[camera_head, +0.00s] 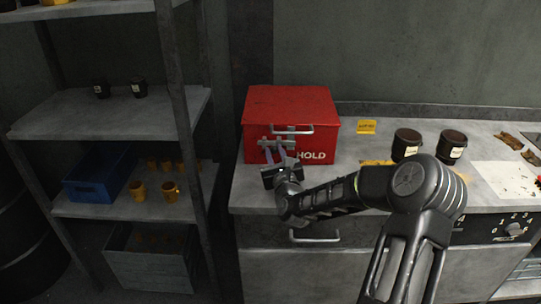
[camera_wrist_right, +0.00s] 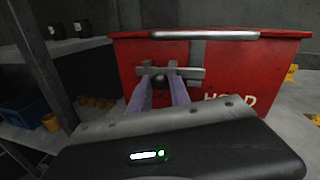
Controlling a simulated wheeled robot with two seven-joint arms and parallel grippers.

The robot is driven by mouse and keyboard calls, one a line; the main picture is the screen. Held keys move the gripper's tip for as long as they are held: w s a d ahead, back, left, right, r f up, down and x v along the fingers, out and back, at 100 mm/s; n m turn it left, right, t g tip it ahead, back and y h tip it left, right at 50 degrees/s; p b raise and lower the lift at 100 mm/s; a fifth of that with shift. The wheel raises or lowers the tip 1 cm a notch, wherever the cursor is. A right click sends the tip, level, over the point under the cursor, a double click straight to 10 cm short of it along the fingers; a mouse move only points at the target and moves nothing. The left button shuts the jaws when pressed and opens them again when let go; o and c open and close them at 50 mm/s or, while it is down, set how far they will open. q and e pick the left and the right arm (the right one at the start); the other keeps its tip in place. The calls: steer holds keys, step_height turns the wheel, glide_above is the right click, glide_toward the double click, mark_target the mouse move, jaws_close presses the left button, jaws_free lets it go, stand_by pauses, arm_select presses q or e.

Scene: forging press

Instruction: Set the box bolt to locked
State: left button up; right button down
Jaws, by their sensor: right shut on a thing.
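The red box (camera_head: 290,112) marked HOLD stands on the left end of the grey counter, its lid down. A grey bar handle (camera_head: 293,129) runs along its upper front. The bolt (camera_head: 278,144) is a grey bar on the front, left of the lettering; in the right wrist view the bolt (camera_wrist_right: 190,73) lies level across a vertical grey strap (camera_wrist_right: 197,52). My right gripper (camera_head: 275,150) reaches the box front, its two pale fingers (camera_wrist_right: 158,88) closed around a dark knob on the bolt. The knob is mostly hidden between the fingers. My left gripper is not in view.
Two dark jars (camera_head: 406,144) with labels, a yellow tag (camera_head: 366,127) and a pale sheet (camera_head: 507,180) are on the counter right of the box. A shelf rack (camera_head: 120,115) with a blue crate (camera_head: 100,172) and orange cups stands at left.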

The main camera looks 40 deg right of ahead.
steer(key=c, duration=1.2)
jaws_free()
steer(key=shift+s+d, duration=0.2)
steer(key=shift+d, duration=0.1)
steer(key=shift+a, duration=0.1)
steer(key=v, duration=0.7)
steer(key=shift+s+a+b, duration=0.15)
steer(key=shift+s+b, duration=0.2)
steer(key=shift+b, duration=0.05)
